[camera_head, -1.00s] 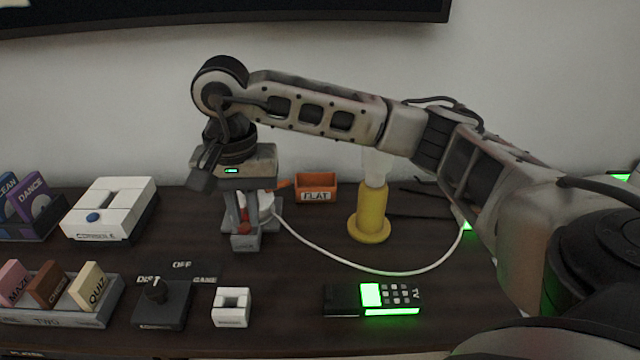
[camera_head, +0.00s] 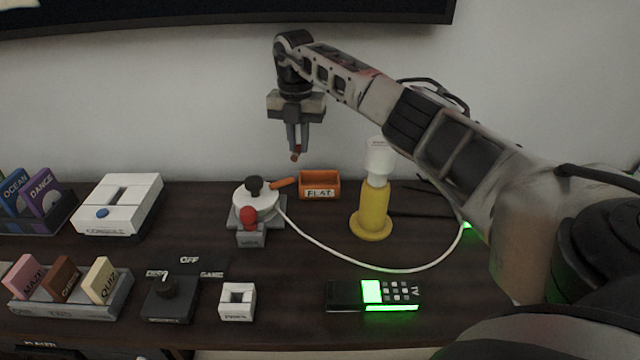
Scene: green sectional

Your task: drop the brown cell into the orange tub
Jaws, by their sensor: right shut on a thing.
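My right gripper (camera_head: 297,148) is shut on a small reddish-brown piece, the brown cell (camera_head: 295,157), which shows at its fingertips. The fingers hide part of the cell. The gripper points down and holds the cell in the air, above and slightly left of the orange tub (camera_head: 320,187). The tub is a small open box labelled "FLAT" at the back of the dark table, and nothing touches it from above. My left gripper is not in view.
A white round device (camera_head: 256,201) with black and red knobs stands left of the tub, an orange handle between them. A yellow-based bottle (camera_head: 371,212) stands right. A white cable (camera_head: 345,262) curves across the table. A lit remote (camera_head: 375,295) lies in front.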

